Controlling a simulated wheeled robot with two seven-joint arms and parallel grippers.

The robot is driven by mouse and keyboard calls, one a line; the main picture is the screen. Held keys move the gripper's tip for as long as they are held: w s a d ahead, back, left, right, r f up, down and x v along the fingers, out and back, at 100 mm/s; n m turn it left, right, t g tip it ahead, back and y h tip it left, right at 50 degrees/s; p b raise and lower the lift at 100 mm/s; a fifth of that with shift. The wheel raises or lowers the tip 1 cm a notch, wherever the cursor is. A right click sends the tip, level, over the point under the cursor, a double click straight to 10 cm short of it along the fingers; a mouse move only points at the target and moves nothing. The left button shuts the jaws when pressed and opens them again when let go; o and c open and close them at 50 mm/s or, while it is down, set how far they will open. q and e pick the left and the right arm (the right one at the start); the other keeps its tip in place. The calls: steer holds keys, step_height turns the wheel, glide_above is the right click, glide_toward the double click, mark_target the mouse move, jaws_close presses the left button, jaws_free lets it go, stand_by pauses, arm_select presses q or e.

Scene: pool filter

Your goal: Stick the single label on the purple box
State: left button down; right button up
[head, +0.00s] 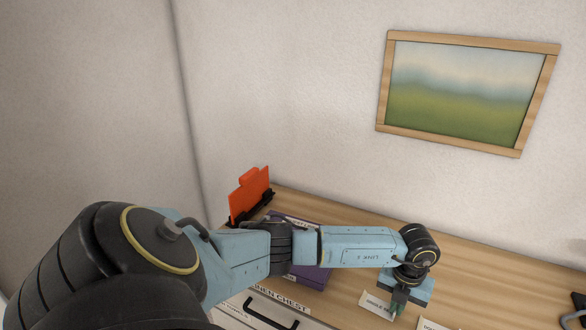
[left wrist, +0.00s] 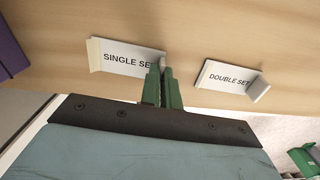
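The single label (left wrist: 125,58), a white card reading "SINGLE SE…" with a cream left end, lies on the wooden top. It also shows in the head view (head: 377,304). My left gripper (left wrist: 162,72), with green fingers, is over its right end. The fingers are close together and appear shut on its small raised tab; they also show in the head view (head: 398,300). The purple box (head: 312,277) is left of the label, partly hidden behind my left arm; its edge shows in the left wrist view (left wrist: 10,50). A green part at the lower right there may be my right gripper (left wrist: 304,158).
A second label reading "DOUBLE SET" (left wrist: 226,75) lies to the right, with its own raised tab. An orange board (head: 250,194) stands in a black holder at the back left. A dark object (head: 577,304) is at the right edge. The wooden top's back right is clear.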

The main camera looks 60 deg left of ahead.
arm_select(q)
steer(key=shift+w+d+r+p, duration=0.15)
steer(key=shift+d+r+p, duration=0.1)
steer(key=shift+r+p, duration=0.55)
steer(key=shift+w+d+r+p, duration=0.1)
steer(key=shift+d+r+p, duration=0.1)
steer(key=shift+r+p, duration=0.55)
stand_by(0.5)
steer(key=shift+r, duration=0.25)
step_height(320, 180, up, 5)
steer(key=p, duration=0.3)
steer(key=shift+p, duration=0.35)
